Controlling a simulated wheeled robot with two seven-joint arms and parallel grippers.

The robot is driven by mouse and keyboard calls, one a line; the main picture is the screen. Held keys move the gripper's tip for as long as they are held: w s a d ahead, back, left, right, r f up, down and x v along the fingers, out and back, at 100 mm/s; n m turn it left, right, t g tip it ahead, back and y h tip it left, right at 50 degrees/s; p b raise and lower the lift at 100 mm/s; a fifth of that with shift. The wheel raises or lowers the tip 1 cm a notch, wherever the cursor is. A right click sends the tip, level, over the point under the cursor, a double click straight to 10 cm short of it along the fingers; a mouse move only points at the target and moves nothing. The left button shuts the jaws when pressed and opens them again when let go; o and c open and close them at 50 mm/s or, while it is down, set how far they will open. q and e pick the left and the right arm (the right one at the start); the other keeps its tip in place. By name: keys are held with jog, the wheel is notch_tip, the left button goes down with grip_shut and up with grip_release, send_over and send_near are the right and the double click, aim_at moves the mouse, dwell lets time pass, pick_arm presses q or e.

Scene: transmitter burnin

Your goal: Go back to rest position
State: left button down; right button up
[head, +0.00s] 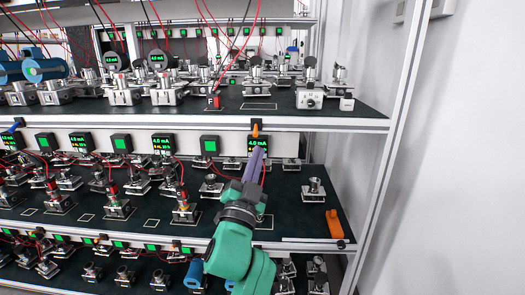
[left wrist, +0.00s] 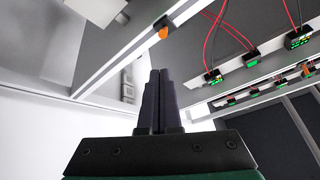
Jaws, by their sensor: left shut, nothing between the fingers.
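My left gripper (head: 256,160) reaches up from the bottom middle of the head view on a green arm. Its fingers stand in front of the middle shelf, just below a display reading 4.0 mA (head: 258,141). In the left wrist view the two dark fingers (left wrist: 160,100) are together with nothing between them. Whether the fingertips touch anything on the shelf cannot be told from the head view, but the wrist view shows free space around them. My right gripper is not in view.
A rack with several shelves (head: 330,121) holds many metal mounts, displays and red wires. An orange clip (head: 255,130) sits on the shelf edge above my fingers. An orange block (head: 334,224) lies on the middle shelf's right end. A white wall (head: 450,170) is at the right.

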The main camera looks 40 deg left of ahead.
pick_arm(q)
jog(key=shift+s+d+f, duration=0.25)
jog(key=shift+s+d, duration=0.15)
jog(key=shift+s, duration=0.1)
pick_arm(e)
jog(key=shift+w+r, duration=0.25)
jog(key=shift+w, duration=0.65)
